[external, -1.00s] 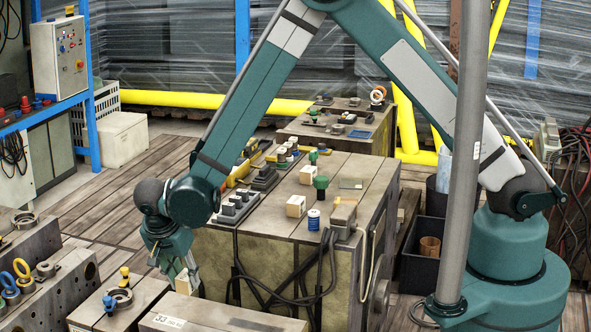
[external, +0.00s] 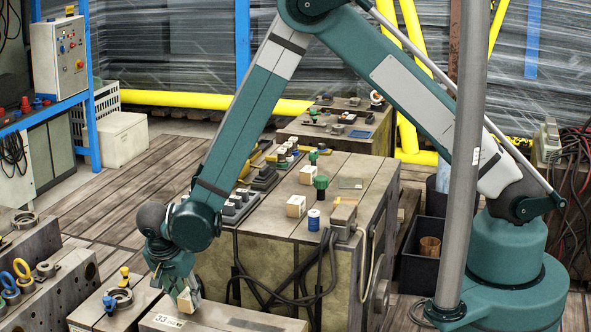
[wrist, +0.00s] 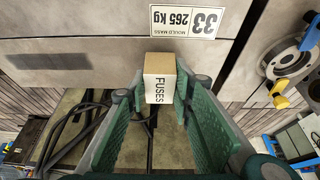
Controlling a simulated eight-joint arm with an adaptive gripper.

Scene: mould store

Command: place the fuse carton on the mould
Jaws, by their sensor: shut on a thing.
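The fuse carton (wrist: 160,85) is a small cream box with a brown top part and the word FUSES on it. My gripper (external: 184,297) is shut on the carton, and the wrist view shows it between the green fingers. The mould (external: 235,322) is a grey-brown block at the bottom of the external view, with a white label reading 33 and 265 kg (wrist: 184,21). In both views the carton overlaps the mould's edge, close to the label. I cannot tell whether it touches the mould.
A large mould block (external: 330,180) with small boxes, a green knob and a blue can on top stands behind the gripper. Dark cables (external: 285,290) hang down its front. A smaller block with a ring and yellow fitting (external: 122,297) is at left.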

